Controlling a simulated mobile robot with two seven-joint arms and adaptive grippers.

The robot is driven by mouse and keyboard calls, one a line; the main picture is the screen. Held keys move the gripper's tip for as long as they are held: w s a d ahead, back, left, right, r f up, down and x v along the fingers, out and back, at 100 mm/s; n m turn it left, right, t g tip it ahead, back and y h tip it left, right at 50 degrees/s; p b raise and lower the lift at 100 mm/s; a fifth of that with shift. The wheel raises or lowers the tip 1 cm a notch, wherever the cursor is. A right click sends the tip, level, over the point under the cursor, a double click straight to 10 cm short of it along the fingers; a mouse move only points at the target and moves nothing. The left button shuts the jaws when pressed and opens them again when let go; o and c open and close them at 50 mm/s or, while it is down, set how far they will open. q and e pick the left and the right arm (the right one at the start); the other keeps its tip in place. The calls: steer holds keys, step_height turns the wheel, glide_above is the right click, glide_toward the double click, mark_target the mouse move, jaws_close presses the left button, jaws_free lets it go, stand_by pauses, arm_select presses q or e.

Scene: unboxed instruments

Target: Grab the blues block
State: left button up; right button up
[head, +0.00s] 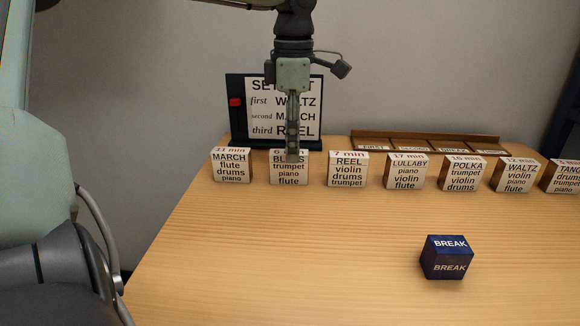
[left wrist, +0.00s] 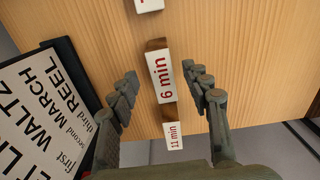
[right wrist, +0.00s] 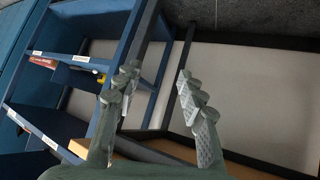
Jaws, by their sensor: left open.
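The blues block (head: 289,175) is a pale block printed BLUES, trumpet, piano, flute. It stands in a row on the wooden table, second from the left. My left gripper (head: 292,152) points down at it in the head view and covers part of its top and title. In the left wrist view the block's top, marked 6 min (left wrist: 162,78), lies between the two spread fingers of my left gripper (left wrist: 160,73), with a gap on each side. How far the fingertips reach down beside it is unclear. My right gripper (right wrist: 157,72) is open and empty, away from the table row.
The march block (head: 231,165) and reel block (head: 347,170) flank the blues block. Several similar blocks continue right. A set list board (head: 234,128) stands close behind. A labelled wooden rack (head: 430,137) lies behind the row. A dark blue BREAK block (head: 447,257) sits in front.

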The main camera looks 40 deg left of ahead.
mark_target(289, 165)
arm_select(q)
steer(key=f, duration=0.5)
steer(key=shift+s+a, duration=0.2)
steer(key=shift+s, duration=0.15)
jaws_close()
